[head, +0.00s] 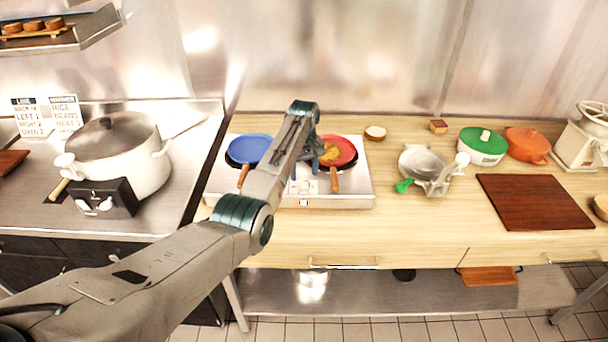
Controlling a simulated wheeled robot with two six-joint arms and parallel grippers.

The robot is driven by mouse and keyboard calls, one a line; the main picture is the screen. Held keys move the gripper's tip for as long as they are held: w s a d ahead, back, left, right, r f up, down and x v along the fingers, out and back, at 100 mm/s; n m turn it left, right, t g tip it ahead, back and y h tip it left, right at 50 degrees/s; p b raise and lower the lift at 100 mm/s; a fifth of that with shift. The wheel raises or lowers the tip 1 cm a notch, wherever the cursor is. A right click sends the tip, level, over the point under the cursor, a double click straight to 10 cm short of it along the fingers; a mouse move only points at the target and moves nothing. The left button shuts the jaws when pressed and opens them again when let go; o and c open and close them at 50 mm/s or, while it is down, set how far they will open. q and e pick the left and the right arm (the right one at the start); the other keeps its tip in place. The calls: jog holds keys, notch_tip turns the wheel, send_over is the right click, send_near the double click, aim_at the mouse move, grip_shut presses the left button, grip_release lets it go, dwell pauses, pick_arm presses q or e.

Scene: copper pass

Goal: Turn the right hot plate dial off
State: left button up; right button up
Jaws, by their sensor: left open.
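The white hot plate (356,200) stands on the wooden counter, with a blue pan (249,148) on its left side and a red pan (343,150) on its right side. My left gripper (307,182) is open and points down over the middle front of the hot plate, between the two pans. Small pale dials (302,188) show just below its fingertips. The arm and fingers cover part of this area, so I cannot tell whether the fingers touch a dial or how the right dial is turned. My right gripper is not in view.
The red pan's handle (334,180) sticks out forward, close to the right of my gripper. A big steel pot (120,155) stands at left. A metal pan with a green handle (425,168), a green pot (482,146) and a cutting board (535,201) lie to the right.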

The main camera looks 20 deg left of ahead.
aim_at(304, 181)
pick_arm(q)
jog(key=shift+f, duration=1.75)
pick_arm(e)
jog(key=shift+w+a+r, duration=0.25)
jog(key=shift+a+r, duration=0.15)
pick_arm(q)
jog(key=c, duration=1)
jog(key=shift+o, duration=0.2)
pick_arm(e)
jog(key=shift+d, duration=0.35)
